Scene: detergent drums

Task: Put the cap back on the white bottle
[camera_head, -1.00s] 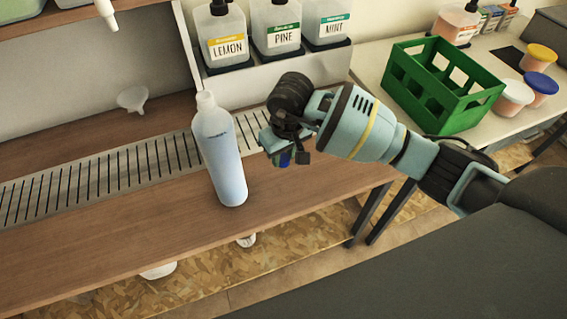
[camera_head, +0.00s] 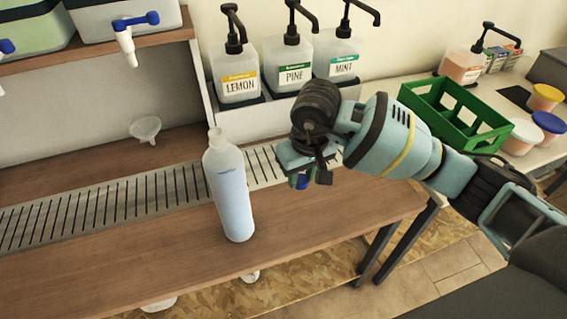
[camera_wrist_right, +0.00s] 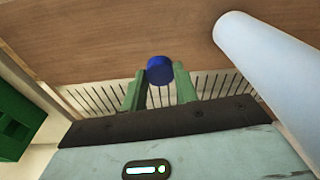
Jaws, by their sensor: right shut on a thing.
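The white bottle (camera_head: 230,190) stands upright and uncapped on the wooden bench, at its front part, in the head view. It also shows at the right of the right wrist view (camera_wrist_right: 270,65). My right gripper (camera_head: 298,181) is to the right of the bottle, apart from it. In the right wrist view the green fingers (camera_wrist_right: 160,84) are shut on a blue cap (camera_wrist_right: 160,69), held at their tips. In the head view only a bit of the cap (camera_head: 302,182) shows below the gripper. My left gripper is not in view.
A slotted metal drain strip (camera_head: 100,205) runs along the bench behind the bottle. A clear funnel (camera_head: 146,129) lies further back. Pump bottles labelled LEMON (camera_head: 239,77), PINE (camera_head: 291,66) and MINT (camera_head: 338,57) stand behind. A green crate (camera_head: 455,120) is at the right.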

